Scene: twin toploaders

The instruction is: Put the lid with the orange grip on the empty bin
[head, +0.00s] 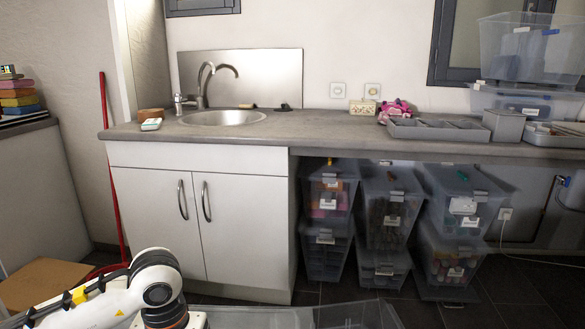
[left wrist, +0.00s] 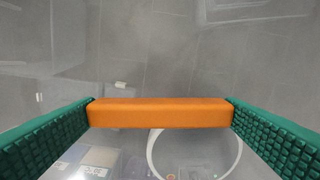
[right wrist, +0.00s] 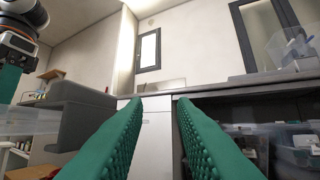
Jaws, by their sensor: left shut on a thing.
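In the left wrist view, my left gripper (left wrist: 160,118) has its green fingers on both ends of the orange grip (left wrist: 160,111). The lid around the grip looks clear, and its edges cannot be made out. In the head view, a clear plastic edge (head: 290,317) shows at the bottom; I cannot tell whether it is the lid or a bin. My left arm covers the lower left there, and neither gripper shows. In the right wrist view, my right gripper (right wrist: 160,100) has its fingers apart with nothing between them. I cannot identify the empty bin for certain.
Stacked clear bins with contents (head: 385,215) stand under the counter (head: 330,145). More clear bins (head: 525,50) stand on the counter at the right, near grey trays (head: 438,129). A sink (head: 222,117) and white cupboard (head: 240,215) are at the left. Dark floor lies at the lower right.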

